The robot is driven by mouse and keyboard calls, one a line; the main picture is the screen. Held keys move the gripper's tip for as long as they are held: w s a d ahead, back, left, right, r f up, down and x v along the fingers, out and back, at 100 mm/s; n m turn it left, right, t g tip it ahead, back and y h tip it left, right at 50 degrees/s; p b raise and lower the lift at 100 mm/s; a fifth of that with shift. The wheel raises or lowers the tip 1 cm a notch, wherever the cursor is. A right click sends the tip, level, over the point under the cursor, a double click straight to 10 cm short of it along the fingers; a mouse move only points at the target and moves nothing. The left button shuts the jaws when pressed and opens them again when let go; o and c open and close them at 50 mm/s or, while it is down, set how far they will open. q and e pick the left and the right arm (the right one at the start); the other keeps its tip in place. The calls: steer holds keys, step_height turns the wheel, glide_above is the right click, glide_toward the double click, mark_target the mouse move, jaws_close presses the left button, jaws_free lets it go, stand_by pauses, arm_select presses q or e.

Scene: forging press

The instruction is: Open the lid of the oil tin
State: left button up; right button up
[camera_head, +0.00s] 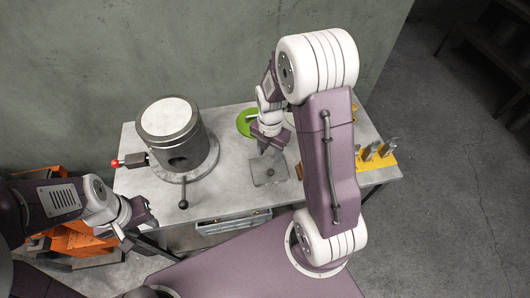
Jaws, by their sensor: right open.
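A low grey square box with a small dark spot on top (269,170) lies on the table right of centre; it looks like the oil tin, though I cannot be sure. Its top looks flat and closed. My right gripper (270,149) is open and points down just above the box's far edge; I cannot tell whether it touches. My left gripper (136,238) hangs low at the left, in front of the table and away from the box. Its fingers are too small and dark to read.
The grey table (226,160) carries a large grey cylinder (178,135) with a red-tipped lever (128,162). A green round thing (244,122) lies behind my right gripper. A yellow block with metal pieces (378,158) stands at right. Orange crates (72,240) stand at left.

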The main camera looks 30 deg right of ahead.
steer(key=s+r, duration=0.1)
steer(key=s, duration=0.1)
glide_above(271, 171)
step_height(271, 171, down, 5)
steer(key=shift+r, duration=0.1)
step_height(271, 171, down, 4)
steer(key=shift+s+r+p, duration=0.1)
steer(key=shift+r+p, duration=0.05)
steer(key=shift+p, duration=0.3)
steer(key=shift+a+f, duration=0.1)
steer(key=shift+f, duration=0.1)
steer(key=shift+c, duration=0.7)
arm_select(q)
steer(key=shift+s+a+r, duration=0.15)
steer(key=shift+s+r, duration=0.7)
steer(key=shift+r, duration=0.1)
arm_select(e)
jaws_close()
